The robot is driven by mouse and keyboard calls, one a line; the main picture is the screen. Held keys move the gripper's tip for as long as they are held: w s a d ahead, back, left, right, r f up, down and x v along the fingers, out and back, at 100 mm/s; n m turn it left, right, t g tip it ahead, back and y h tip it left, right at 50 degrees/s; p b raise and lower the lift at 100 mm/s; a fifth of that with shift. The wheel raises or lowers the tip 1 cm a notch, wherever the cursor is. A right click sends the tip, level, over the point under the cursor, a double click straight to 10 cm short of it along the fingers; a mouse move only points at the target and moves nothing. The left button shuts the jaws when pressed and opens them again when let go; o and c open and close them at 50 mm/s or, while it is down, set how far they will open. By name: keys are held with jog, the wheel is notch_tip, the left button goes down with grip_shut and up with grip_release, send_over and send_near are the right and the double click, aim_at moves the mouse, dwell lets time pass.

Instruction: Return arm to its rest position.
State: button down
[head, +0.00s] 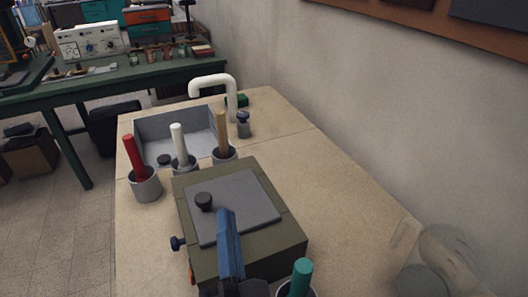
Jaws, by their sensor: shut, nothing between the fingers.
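My gripper (226,213) shows at the bottom middle as a narrow blue shape, with darker parts of my arm behind it at the picture's lower edge. Its fingers are together, with nothing seen between them. In the picture it overlaps the front of an olive box (265,240) with a grey lid (255,208) and a dark round knob (204,201). How high it is above the box I cannot tell. The rest of my arm is mostly out of view.
Cups hold a red rod (133,157), a white rod (178,139), a tan rod (222,132) and a teal rod (300,278). Behind are a grey tray (150,128) and a white hooked pipe (216,79). A clear jar (440,255) stands right. The tabletop (335,205) right of the box is bare.

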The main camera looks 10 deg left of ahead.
jog(key=d+r+n+t+h+p, duration=0.2)
jog(key=d+r+t+p, duration=0.1)
jog(key=r, duration=1.3)
jog(key=s+d+r+n+t+h+p, duration=0.1)
jog(key=d+r+t+h+p, duration=0.2)
jog(key=r, duration=1.2)
jog(key=d+r+n+t+h+p, duration=0.2)
jog(key=d+r+p, duration=0.3)
jog(key=r, duration=1.1)
jog(key=shift+s+d+r+n+t+h+p, duration=0.15)
jog(key=shift+s+r+n+t+h+p, duration=0.15)
jog(key=shift+r+t+h+p, duration=0.1)
jog(key=shift+s+f, duration=0.1)
